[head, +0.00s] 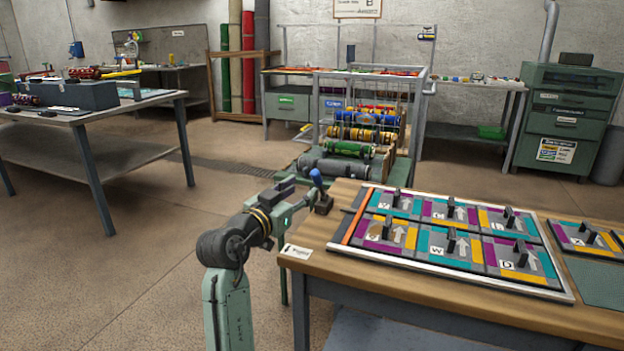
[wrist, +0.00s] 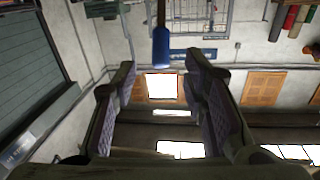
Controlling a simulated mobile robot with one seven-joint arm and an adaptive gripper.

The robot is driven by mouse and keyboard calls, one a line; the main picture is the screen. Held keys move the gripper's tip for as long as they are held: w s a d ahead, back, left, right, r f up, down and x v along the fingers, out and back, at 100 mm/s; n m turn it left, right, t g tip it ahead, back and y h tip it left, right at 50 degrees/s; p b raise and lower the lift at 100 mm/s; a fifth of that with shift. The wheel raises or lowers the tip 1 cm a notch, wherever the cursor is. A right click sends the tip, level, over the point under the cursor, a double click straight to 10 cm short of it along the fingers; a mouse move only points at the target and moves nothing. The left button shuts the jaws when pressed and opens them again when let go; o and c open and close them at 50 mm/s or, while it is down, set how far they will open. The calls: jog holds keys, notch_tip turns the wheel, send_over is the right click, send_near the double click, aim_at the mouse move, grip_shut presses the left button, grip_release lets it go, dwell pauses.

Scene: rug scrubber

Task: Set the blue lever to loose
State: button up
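The blue lever (head: 317,179) stands at the left edge of the wooden workbench (head: 322,231), on a small dark base, leaning slightly left. In the wrist view its blue grip (wrist: 161,48) and shaft show just past the fingertips, roughly centred between them. My gripper (head: 302,193) is just left of the lever, at about its height. In the wrist view the gripper (wrist: 160,76) is open, with two dark padded fingers apart and nothing between them. I cannot tell whether a finger touches the lever.
A framed board (head: 455,238) of coloured tiles with black upright pegs lies right of the lever. A small white label (head: 296,251) is on the bench's front left corner. A rack of coloured rolls (head: 362,135) stands behind. Open floor lies to the left.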

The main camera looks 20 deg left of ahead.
aim_at(314, 180)
jog(key=w, duration=0.3)
jog(key=w+d+p, duration=0.1)
jog(key=w, duration=0.4)
jog(key=shift+w+d+p, duration=0.2)
jog(key=shift+w+p, duration=0.15)
jog(key=shift+p, duration=0.05)
jog(key=shift+c, duration=0.4)
grip_shut()
